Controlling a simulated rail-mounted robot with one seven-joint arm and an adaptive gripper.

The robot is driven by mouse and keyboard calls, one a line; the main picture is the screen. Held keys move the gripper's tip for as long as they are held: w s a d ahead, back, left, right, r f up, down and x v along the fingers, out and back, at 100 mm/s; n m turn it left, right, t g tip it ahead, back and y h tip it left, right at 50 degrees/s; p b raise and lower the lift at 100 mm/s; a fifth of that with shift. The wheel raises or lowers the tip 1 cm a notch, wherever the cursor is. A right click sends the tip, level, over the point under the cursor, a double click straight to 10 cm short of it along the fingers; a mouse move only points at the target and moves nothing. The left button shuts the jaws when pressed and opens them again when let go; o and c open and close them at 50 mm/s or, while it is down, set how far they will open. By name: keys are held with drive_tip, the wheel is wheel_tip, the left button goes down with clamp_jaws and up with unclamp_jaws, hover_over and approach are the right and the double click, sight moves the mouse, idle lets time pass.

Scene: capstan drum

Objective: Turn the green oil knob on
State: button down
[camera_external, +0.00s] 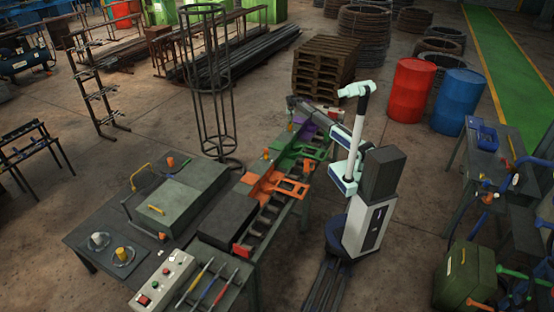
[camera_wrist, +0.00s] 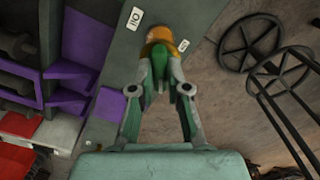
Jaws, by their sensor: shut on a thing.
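The green oil knob (camera_wrist: 160,69) is in the wrist view, at the upper middle, with a round orange-brown part (camera_wrist: 165,35) just beyond it. My gripper (camera_wrist: 163,62) is closed around the green knob, one finger on each side. The fingertips partly hide it. A white label reading OIL (camera_wrist: 133,18) lies on the grey-green panel to the upper left, and a smaller white label (camera_wrist: 183,46) is right of the knob, its text too small to be sure of. In the external view my arm reaches to the far end of the bench, and the knob cannot be made out.
Purple brackets (camera_wrist: 65,98) stand left of the panel in the wrist view. A pallet stack (camera_external: 322,70) stands behind the bench. Orange (camera_external: 277,187) and green brackets (camera_external: 298,152) line the bench.

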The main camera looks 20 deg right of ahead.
drive_tip(key=m, duration=0.6)
drive_tip(key=shift+b, duration=0.4)
idle(0.3)
drive_tip(key=c, duration=1.1)
unclamp_jaws()
drive_tip(key=shift+c, duration=0.2)
wheel_tip(320, 180, up, 12)
